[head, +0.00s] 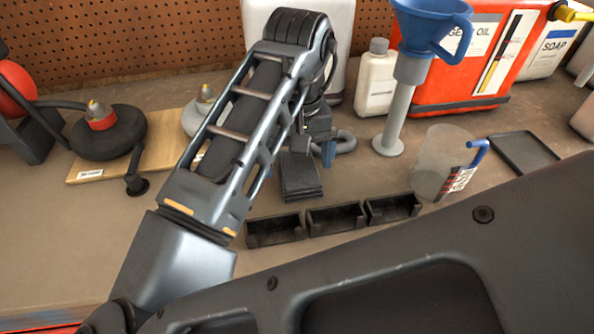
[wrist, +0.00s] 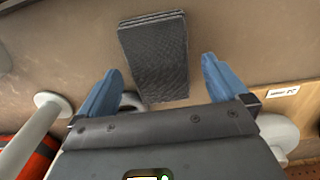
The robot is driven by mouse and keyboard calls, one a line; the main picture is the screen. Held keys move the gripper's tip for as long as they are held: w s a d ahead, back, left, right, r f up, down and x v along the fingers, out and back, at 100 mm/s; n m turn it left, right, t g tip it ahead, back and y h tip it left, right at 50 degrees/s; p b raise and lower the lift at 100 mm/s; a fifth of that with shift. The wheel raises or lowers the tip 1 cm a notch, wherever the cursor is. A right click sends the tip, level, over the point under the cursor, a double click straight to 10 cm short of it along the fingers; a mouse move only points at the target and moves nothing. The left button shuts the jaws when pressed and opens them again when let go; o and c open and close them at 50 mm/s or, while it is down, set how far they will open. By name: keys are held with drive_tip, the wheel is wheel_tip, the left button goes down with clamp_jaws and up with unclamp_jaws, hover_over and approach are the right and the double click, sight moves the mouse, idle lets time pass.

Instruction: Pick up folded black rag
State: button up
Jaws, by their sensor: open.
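The folded black rag (head: 300,177) lies on the workbench (head: 90,240), behind a row of small black bins. In the wrist view the rag (wrist: 154,55) is a dark textured rectangle with stacked layers at its edge. My gripper (wrist: 157,80) is open, its two blue fingers spread to either side of the rag's near end. Nothing is between the fingertips except the view of the rag beyond. In the head view my gripper (head: 328,152) is just behind the rag, partly hidden by my arm; its height above the bench is hard to tell.
Black bins (head: 334,218) sit in front of the rag. A blue funnel on a grey stand (head: 400,110), a white bottle (head: 376,80) and a clear measuring jug (head: 440,165) stand to the right. A wooden board (head: 150,143) is at left. A pegboard (head: 130,35) rises behind.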

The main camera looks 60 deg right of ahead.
sight(298, 168)
drive_tip(key=shift+f, duration=0.95)
drive_tip(key=c, duration=1.1)
wheel_tip(298, 168, up, 10)
drive_tip(key=p, duration=0.1)
